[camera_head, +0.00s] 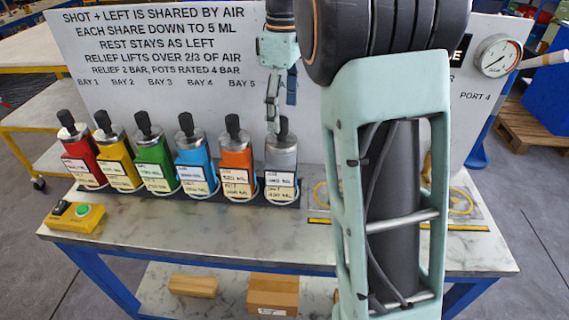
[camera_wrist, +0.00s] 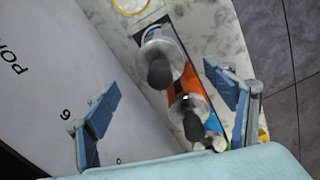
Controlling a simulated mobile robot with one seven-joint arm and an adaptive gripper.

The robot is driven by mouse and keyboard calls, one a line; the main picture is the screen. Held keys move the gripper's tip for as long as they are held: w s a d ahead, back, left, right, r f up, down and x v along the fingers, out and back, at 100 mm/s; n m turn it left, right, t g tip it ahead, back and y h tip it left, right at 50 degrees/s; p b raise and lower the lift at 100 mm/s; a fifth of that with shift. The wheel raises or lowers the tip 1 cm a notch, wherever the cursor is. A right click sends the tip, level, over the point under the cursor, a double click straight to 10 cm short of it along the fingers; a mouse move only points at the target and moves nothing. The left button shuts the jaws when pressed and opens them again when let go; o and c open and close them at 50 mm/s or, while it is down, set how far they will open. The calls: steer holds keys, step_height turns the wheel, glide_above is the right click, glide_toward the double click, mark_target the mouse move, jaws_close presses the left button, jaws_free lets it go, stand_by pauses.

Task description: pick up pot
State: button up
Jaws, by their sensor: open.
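Several flanged pots stand in a row on the bench, each with a black knob and labels: red (camera_head: 82,165), yellow (camera_head: 117,162), green (camera_head: 153,163), blue (camera_head: 196,168), orange (camera_head: 236,170) and grey (camera_head: 281,157). My gripper (camera_head: 273,112) is open and empty, pointing down just above the grey pot's knob. In the wrist view, my gripper (camera_wrist: 166,88) has its fingers spread wide, with the grey pot's knob (camera_wrist: 160,73) and the orange pot (camera_wrist: 188,82) appearing between them. My arm hides part of the bench to the right of the grey pot.
A white sign board (camera_head: 160,55) with bay names stands behind the pots, close to my gripper. A yellow switch box (camera_head: 75,217) sits at the bench's left front. A gauge (camera_head: 497,56) is at the right. The bench front (camera_head: 190,229) is clear.

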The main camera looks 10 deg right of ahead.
mark_target(282, 138)
steer(key=f, duration=0.8)
steer(key=shift+w+a+f, duration=0.1)
steer(key=shift+w+f, duration=0.1)
steer(key=shift+f, duration=0.1)
steer(key=shift+r, duration=0.1)
jaws_close()
